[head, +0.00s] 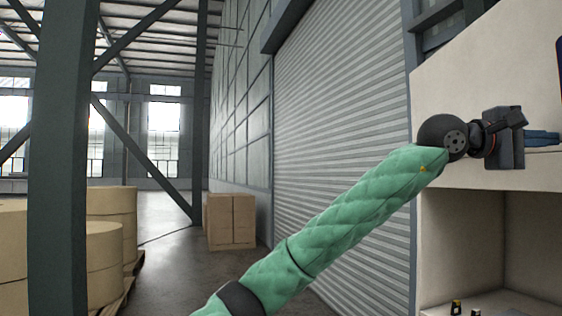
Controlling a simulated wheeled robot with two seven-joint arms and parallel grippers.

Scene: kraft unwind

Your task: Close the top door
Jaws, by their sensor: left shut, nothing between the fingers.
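A cream cabinet stands at the right edge, cut off by the frame. Its upper part shows as a broad cream panel (480,75); I cannot tell whether this is the top door or an inner wall. My left arm, in a green padded sleeve, reaches up from the bottom to this upper part. My left gripper (541,137) is in front of the panel, just above the shelf edge (490,178), its blue fingers pointing right. It is shut and empty; whether it touches the cabinet is unclear. My right gripper is not in view.
Below the shelf edge is an open compartment (462,245) with small dark-and-yellow items at its bottom. A ribbed roller shutter (340,120) stands behind my arm. Cardboard boxes (231,220), large kraft rolls (104,265) and a steel column (60,150) are at left. Floor between is clear.

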